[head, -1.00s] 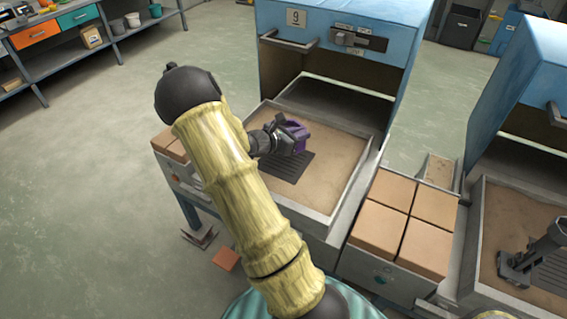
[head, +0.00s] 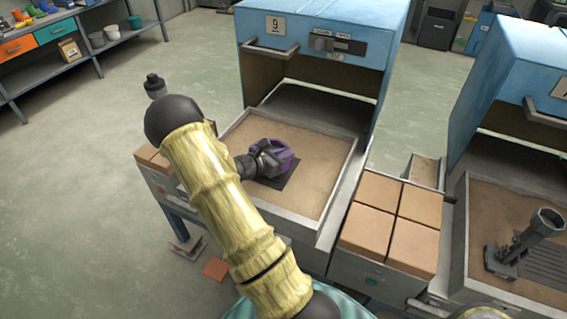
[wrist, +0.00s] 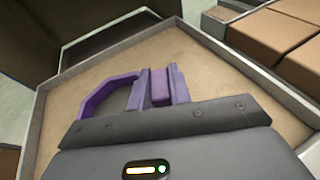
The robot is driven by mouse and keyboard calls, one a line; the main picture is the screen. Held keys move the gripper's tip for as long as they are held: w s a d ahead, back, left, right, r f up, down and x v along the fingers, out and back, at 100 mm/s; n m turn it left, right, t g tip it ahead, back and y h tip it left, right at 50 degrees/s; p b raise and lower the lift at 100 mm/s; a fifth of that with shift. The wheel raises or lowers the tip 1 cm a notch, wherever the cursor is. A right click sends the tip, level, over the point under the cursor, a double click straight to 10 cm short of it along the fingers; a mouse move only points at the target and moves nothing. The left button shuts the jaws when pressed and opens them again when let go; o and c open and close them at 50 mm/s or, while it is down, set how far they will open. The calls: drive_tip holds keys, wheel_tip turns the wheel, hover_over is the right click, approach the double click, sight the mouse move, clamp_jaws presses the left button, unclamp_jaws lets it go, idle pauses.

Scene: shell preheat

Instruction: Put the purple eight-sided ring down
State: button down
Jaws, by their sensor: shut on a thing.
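The purple ring (head: 283,160) is in my gripper (head: 276,158), over the sand-coloured tray (head: 315,165) of the blue machine marked 9. A dark ribbed plate (head: 283,181) shows beneath it in the tray. In the wrist view, purple pieces of the ring (wrist: 104,98) stick out beyond the dark jaw edge (wrist: 168,122), and the tray's sandy floor (wrist: 200,72) lies behind them. My gripper is shut on the ring. Most of the ring is hidden by the gripper. I cannot tell whether the ring touches the plate.
The blue machine (head: 330,22) rises behind the tray. Several tan blocks (head: 388,225) fill a box to the right. A second blue machine (head: 520,75) at the right has a grey fixture (head: 515,250) in its tray. The tray's right side is clear.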

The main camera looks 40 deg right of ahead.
drive_tip(key=shift+f, duration=1.8)
drive_tip(key=shift+f, duration=0.2)
drive_tip(key=c, duration=1.3)
unclamp_jaws()
drive_tip(key=shift+r, duration=0.1)
drive_tip(key=shift+r, duration=0.15)
drive_tip(key=v, duration=1.2)
